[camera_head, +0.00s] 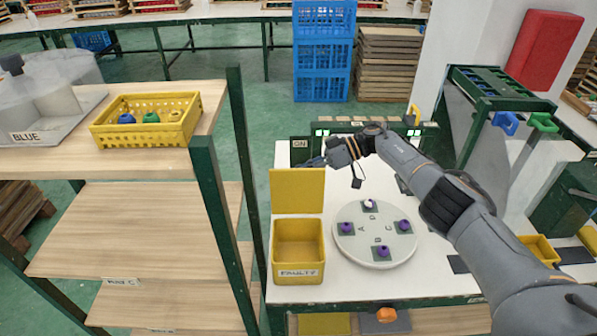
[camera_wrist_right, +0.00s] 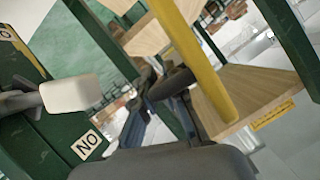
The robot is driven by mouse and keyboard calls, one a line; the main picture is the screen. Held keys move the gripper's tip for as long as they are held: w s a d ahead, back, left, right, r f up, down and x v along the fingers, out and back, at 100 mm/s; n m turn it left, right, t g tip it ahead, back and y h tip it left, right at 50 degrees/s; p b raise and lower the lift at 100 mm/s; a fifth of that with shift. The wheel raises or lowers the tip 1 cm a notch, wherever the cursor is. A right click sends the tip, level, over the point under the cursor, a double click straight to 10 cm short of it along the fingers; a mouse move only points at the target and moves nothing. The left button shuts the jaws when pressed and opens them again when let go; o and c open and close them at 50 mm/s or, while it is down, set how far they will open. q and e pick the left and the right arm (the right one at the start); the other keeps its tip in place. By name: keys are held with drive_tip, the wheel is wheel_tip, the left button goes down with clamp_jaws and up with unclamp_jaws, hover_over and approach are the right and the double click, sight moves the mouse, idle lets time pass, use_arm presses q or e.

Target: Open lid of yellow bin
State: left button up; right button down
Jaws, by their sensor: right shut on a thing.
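The yellow bin (camera_head: 298,250), labelled FAULTY, stands on the white table to the left of the round turntable. Its yellow lid (camera_head: 297,190) is raised about upright at the back edge, and the bin's inside shows empty. My right gripper (camera_head: 318,162) is at the lid's upper right corner, shut on the lid. In the right wrist view the lid shows edge-on as a yellow strip (camera_wrist_right: 195,60). The exact contact of the fingers is too small to make out. My left gripper is not in view.
The round turntable (camera_head: 375,255) carries several small purple and white items on dark pads. A wooden shelf (camera_head: 140,235) with green posts stands close left, holding a yellow basket (camera_head: 145,140).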

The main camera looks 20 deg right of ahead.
drive_tip(key=c, duration=1.7)
unclamp_jaws()
drive_tip(key=shift+w+r, duration=0.15)
drive_tip(key=shift+r, duration=0.1)
drive_tip(key=v, duration=0.7)
drive_tip(key=shift+d, duration=0.2)
